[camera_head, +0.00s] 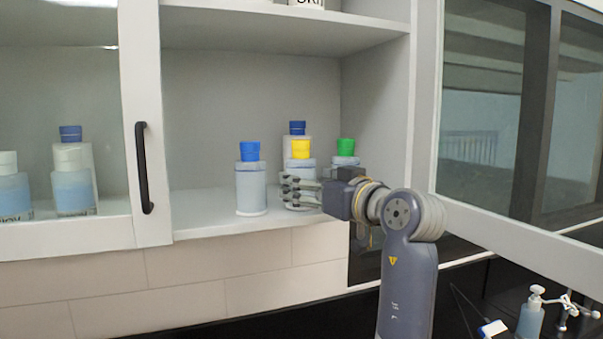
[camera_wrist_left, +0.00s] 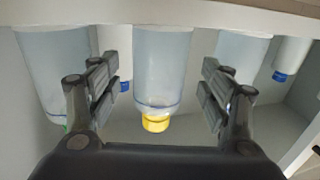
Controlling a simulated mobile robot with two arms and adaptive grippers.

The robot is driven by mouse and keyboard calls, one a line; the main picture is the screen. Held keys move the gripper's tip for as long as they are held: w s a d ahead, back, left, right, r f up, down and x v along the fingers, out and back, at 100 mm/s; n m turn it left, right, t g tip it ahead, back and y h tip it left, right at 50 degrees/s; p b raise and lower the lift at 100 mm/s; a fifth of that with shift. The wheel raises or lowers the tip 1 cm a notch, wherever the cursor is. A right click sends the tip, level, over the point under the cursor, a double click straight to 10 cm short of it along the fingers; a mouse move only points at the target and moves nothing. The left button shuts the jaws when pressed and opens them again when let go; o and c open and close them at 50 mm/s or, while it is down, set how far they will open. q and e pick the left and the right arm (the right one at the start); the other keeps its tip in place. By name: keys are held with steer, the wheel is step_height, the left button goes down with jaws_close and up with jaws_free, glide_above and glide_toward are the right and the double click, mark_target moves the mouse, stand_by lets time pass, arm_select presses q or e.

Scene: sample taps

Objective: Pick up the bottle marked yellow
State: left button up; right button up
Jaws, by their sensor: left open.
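The yellow-capped bottle (camera_head: 301,149) stands upright on the cabinet shelf, a pale translucent bottle amid others. My left gripper (camera_head: 289,189) is at its lower body in the head view, and its fingers hide part of the bottle. The left wrist view is upside down. In it the yellow-capped bottle (camera_wrist_left: 163,60) is centred between the two spread fingers of the left gripper (camera_wrist_left: 158,80), with a visible gap on each side. The gripper is open and holds nothing. My right gripper is not in view.
A blue-capped bottle (camera_head: 251,185) stands just left, another blue-capped bottle (camera_head: 297,128) behind, and a green-capped bottle (camera_head: 346,147) to the right. The shelf (camera_head: 205,213) is bare at left. An open glass door (camera_head: 480,130) stands right; a handled door (camera_head: 141,165) is left.

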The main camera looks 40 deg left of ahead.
arm_select(q)
steer(key=p+x, duration=0.2)
steer(key=x, duration=0.1)
steer(key=shift+a+r, duration=0.1)
steer(key=shift+r, duration=0.1)
steer(key=shift+w+a+f, duration=0.1)
steer(key=shift+a+f, duration=0.1)
steer(key=shift+a, duration=0.1)
steer(key=shift+d, duration=0.25)
steer(key=c, duration=0.8)
steer(key=shift+r, duration=0.1)
steer(key=c, duration=0.3)
steer(key=shift+c, duration=0.2)
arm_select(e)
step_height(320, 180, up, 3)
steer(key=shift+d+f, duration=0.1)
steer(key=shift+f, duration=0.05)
arm_select(q)
steer(key=shift+a, duration=0.1)
